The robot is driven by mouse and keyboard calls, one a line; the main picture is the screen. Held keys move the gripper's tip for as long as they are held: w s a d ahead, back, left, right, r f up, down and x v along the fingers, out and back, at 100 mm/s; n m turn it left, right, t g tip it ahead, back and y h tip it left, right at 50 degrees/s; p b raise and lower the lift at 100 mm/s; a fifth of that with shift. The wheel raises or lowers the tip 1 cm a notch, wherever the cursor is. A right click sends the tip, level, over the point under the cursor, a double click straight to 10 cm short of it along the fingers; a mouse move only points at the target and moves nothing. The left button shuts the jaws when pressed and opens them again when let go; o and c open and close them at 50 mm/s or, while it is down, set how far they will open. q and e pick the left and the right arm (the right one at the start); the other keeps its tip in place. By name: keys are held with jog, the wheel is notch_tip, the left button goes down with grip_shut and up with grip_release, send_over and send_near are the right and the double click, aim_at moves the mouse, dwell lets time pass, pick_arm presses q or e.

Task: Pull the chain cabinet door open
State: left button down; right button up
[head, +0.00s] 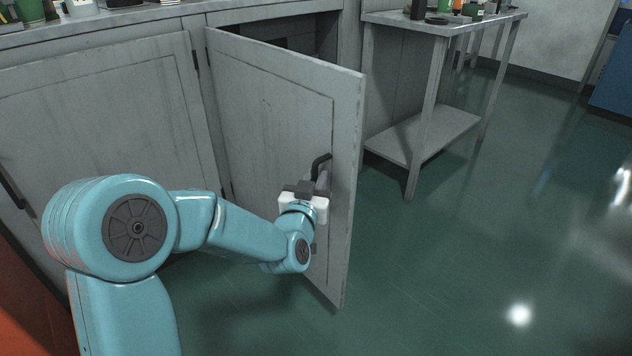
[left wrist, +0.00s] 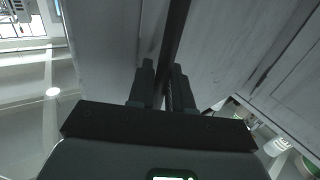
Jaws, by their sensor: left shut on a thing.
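The grey cabinet door (head: 275,120) stands partly open in the head view, hinged on its left side and swung out toward me. A dark opening (head: 300,38) shows above and behind it. The black door handle (head: 321,163) is near the door's free edge. My left gripper (head: 318,180) is at the handle and shut on it. In the left wrist view the dark handle bar (left wrist: 176,40) runs between the two fingers of the left gripper (left wrist: 163,78). The cabinet's inside is mostly hidden by the door. My right gripper is in neither view.
A closed cabinet door (head: 110,110) is to the left. A metal side table (head: 425,140) with a low shelf stands to the right of the open door, with bottles on top. The green floor (head: 460,260) in front and to the right is clear.

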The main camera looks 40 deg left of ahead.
pick_arm(q)
jog(key=shift+w+r, duration=0.1)
jog(key=c, duration=1.2)
grip_release()
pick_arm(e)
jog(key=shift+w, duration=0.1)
pick_arm(q)
jog(key=p+v, duration=0.1)
jog(key=v, duration=0.6)
jog(key=shift+s+d, duration=0.1)
jog(key=shift+s, duration=0.15)
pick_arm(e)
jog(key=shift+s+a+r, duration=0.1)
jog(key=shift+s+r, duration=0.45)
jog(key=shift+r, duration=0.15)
pick_arm(q)
jog(key=shift+p, duration=0.3)
